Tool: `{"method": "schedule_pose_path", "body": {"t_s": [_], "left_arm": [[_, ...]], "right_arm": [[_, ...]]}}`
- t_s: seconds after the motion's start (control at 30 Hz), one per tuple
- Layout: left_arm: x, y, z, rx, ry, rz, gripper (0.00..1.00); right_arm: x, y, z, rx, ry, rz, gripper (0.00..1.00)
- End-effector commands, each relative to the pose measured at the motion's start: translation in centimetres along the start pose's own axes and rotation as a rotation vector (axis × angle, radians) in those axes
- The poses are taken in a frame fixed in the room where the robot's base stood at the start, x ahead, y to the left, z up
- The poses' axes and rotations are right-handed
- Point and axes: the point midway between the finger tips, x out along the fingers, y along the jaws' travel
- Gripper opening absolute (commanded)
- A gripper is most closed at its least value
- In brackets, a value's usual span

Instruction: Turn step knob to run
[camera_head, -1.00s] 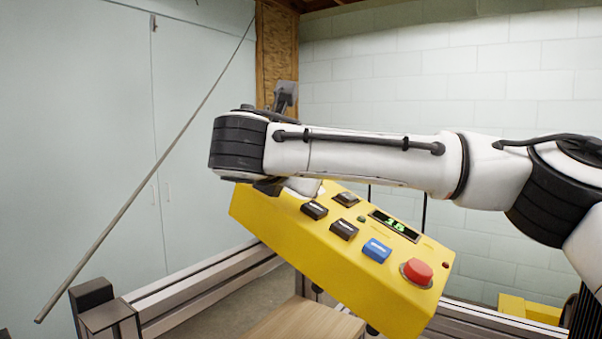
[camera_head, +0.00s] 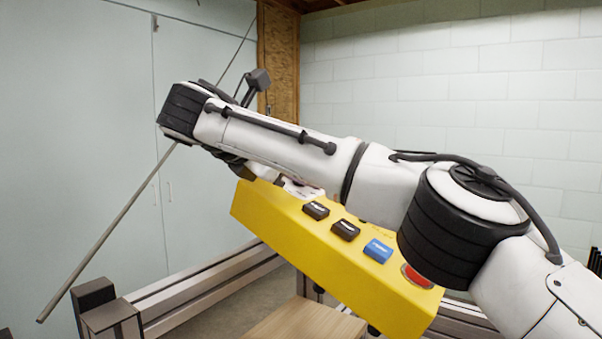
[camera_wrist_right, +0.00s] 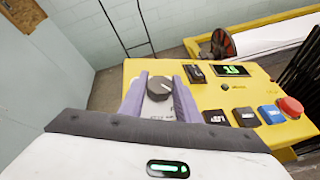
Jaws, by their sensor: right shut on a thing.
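The yellow control box (camera_head: 310,245) stands tilted in the middle of the head view. The step knob (camera_wrist_right: 160,88) is dark and round with a pale pointer line, on a light plate at the left end of the box in the right wrist view. My right gripper (camera_wrist_right: 160,90) has its two purple-grey fingers on either side of the knob, shut on it. In the head view my right arm crosses over the box and hides the knob and the display. My left gripper is in neither view.
The box also carries dark buttons (camera_head: 346,230), a blue button (camera_head: 378,250), a red stop button (camera_head: 417,276) partly behind my arm, and a green-lit display (camera_wrist_right: 232,70). A long thin rod (camera_head: 110,235) leans at the left. Metal frame rails (camera_head: 210,285) lie below.

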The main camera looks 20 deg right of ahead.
Motion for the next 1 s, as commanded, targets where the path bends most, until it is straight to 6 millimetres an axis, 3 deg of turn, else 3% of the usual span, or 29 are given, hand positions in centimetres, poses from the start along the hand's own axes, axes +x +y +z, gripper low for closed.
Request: {"method": "schedule_pose_path", "body": {"t_s": [0.3,0.33,0.43,0.77,1.0], "left_arm": [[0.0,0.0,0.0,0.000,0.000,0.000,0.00],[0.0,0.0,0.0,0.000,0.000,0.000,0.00],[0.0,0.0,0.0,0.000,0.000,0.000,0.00],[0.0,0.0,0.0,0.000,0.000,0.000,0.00],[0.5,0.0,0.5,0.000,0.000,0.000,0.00]], "right_arm": [[0.1,-0.1,0.2,0.004,-0.004,-0.004,0.07],[0.1,-0.1,0.3,0.004,-0.004,-0.004,0.35],[0.1,-0.1,0.2,0.004,-0.004,-0.003,0.48],[-0.3,0.0,0.1,0.003,-0.002,0.000,0.48],[-4.1,0.0,0.0,0.004,-0.004,0.003,0.48]]}}
